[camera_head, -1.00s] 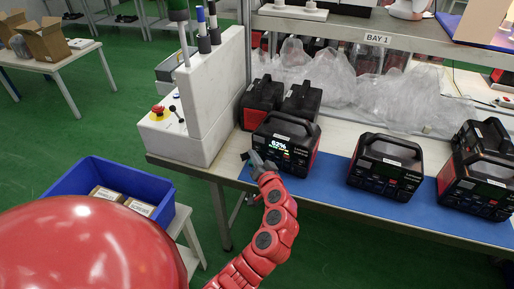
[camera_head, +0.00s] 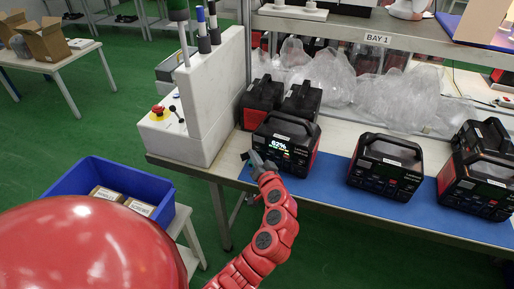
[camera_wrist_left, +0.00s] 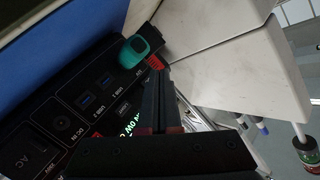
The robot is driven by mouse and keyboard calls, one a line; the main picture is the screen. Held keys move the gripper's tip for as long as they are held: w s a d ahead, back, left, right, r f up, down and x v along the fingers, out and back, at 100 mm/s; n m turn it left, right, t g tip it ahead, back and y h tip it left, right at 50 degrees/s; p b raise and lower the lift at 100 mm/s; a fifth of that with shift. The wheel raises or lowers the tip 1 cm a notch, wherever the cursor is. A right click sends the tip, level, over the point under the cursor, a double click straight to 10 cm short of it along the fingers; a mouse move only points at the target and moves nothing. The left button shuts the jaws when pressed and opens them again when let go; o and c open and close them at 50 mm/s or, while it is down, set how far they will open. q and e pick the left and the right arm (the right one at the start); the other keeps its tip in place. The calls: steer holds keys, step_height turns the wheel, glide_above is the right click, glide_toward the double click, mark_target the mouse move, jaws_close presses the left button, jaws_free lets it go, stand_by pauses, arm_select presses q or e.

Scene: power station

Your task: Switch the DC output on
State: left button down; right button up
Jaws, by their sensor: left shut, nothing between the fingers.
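A black and red power station (camera_head: 284,141) stands on the blue mat with its lit screen reading about 82%. My left gripper (camera_head: 258,162) is at the lower left of its front panel, fingers shut with nothing between them. In the left wrist view the shut fingers (camera_wrist_left: 160,98) lie close over the panel (camera_wrist_left: 75,115). There I see USB ports, a round DC IN port, an AC marking and green screen text. A teal rounded piece (camera_wrist_left: 140,48) is by the fingertips. The gripper hides part of the panel; I cannot tell whether it touches. The DC switch is not clearly visible. My right gripper is out of view.
Other power stations stand behind (camera_head: 262,96) and to the right (camera_head: 386,166) on the bench. A white control box (camera_head: 212,105) with a red emergency button (camera_head: 158,110) is close on the left. Clear plastic bags (camera_head: 318,78) lie behind. Bare blue mat (camera_head: 330,180) lies between stations.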

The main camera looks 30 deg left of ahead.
arm_select(q)
steer(key=shift+w, duration=0.15)
steer(key=shift+w+b, duration=0.35)
steer(key=shift+b, duration=0.05)
steer(key=shift+w+a+b, duration=0.1)
steer(key=shift+w+b, duration=0.25)
stand_by(0.3)
steer(key=shift+s, duration=0.85)
steer(key=shift+s, duration=0.15)
steer(key=s, duration=0.3)
steer(key=s+d, duration=0.1)
steer(key=s, duration=0.1)
steer(key=shift+s+b, duration=0.3)
steer(key=shift+s, duration=0.05)
stand_by(0.3)
